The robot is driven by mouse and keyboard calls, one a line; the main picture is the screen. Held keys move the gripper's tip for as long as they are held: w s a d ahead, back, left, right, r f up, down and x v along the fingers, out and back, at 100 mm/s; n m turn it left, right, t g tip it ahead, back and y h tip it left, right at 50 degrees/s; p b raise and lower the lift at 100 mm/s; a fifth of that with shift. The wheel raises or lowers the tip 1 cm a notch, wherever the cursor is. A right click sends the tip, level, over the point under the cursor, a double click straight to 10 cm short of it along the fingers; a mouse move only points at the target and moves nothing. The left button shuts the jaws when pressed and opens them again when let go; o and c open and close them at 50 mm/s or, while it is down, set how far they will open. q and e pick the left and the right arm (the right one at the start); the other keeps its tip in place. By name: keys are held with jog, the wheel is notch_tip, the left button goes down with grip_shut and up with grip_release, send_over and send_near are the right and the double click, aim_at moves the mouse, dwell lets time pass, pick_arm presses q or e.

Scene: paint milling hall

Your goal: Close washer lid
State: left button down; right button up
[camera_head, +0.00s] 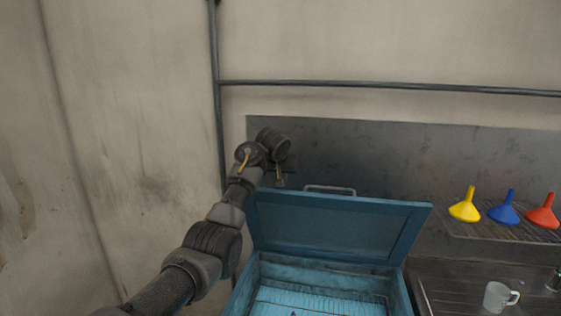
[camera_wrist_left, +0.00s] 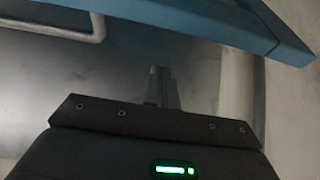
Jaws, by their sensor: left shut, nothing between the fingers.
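A blue washer (camera_head: 253,275) stands at the bottom centre of the head view, with its lid (camera_head: 335,228) raised and its tub open. A grey handle (camera_head: 330,189) sticks up at the lid's top edge. My left gripper (camera_head: 280,183) is behind the upper left corner of the lid and partly hidden there. In the left wrist view my left gripper (camera_wrist_left: 160,75) is shut and empty. The lid's blue edge (camera_wrist_left: 215,22) and the handle (camera_wrist_left: 98,30) show just beyond the fingertips, with no clear contact. My right gripper is in neither view.
A wire rack at the right holds a yellow funnel (camera_head: 465,205), a blue funnel (camera_head: 504,208) and a red funnel (camera_head: 543,211). A white mug (camera_head: 499,296) stands on the metal drainer below. A metal splash panel (camera_head: 400,160) and a wall pipe (camera_head: 390,87) lie behind the washer.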

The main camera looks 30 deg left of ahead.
pick_arm(q)
jog(key=shift+s+d+f+p, duration=0.2)
jog(key=shift+s+p, duration=0.2)
jog(key=shift+s, duration=0.25)
jog(key=shift+s+d+f+p, duration=0.15)
jog(key=shift+s+p, duration=0.2)
jog(key=shift+s, duration=0.25)
jog(key=shift+s+f+p, duration=0.35)
jog(key=shift+s, duration=0.3)
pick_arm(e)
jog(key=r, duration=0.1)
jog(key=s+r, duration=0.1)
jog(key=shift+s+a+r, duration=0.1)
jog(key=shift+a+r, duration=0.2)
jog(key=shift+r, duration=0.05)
pick_arm(q)
jog(key=shift+f, duration=0.1)
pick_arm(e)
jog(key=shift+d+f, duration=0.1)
